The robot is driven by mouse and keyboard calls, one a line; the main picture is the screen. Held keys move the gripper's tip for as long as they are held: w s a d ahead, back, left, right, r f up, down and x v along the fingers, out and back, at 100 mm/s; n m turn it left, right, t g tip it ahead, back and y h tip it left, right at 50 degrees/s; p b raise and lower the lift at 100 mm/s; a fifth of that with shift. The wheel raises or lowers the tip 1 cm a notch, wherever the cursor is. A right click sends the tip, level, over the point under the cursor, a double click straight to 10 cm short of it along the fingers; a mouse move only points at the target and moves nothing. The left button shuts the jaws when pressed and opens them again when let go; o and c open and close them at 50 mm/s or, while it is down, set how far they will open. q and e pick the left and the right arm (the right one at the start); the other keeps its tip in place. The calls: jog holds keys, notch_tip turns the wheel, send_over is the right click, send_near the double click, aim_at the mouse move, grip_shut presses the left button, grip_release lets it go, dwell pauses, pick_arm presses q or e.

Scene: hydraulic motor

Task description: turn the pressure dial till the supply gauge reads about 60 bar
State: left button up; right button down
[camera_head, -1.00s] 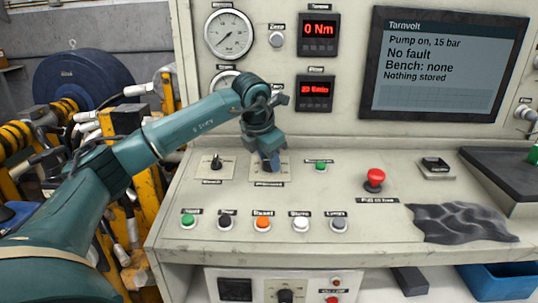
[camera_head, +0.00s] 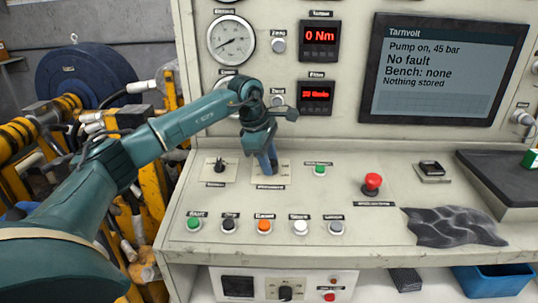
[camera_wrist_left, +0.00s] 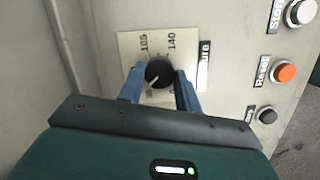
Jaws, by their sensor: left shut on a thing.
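The pressure dial is a black knob (camera_wrist_left: 159,74) on a pale scale plate (camera_wrist_left: 128,48) in the left wrist view, with 105 and 140 legible. My left gripper (camera_wrist_left: 160,82) has its two blue fingers on either side of the knob and is shut on it. In the head view my left gripper (camera_head: 268,166) hides the knob over its plate (camera_head: 284,180). A round white gauge (camera_head: 232,39) shows at the upper left; its label is too blurred to read. The screen (camera_head: 447,68) reads "Pump on, 45 bar" and "No fault". My right gripper is not in view.
Another knob (camera_head: 219,165) sits left of the dial. A row of push buttons with an orange one (camera_head: 264,226) lies in front. A red mushroom button (camera_head: 372,184) and a crumpled dark cloth (camera_head: 455,227) are to the right. My arm partly hides a second gauge.

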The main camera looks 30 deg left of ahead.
pick_arm(q)
jog(key=shift+w+r+m+g+p, duration=0.1)
jog(key=shift+m+g+p, duration=0.3)
jog(key=shift+m, duration=1.5)
jog(key=shift+m+p, duration=0.3)
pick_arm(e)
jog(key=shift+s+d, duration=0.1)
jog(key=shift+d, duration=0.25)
pick_arm(q)
jog(key=o, duration=1)
jog(key=shift+g, duration=0.3)
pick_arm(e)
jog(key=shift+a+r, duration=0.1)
pick_arm(q)
jog(key=b+v, duration=0.1)
jog(key=v, duration=1.2)
jog(key=shift+a, duration=0.2)
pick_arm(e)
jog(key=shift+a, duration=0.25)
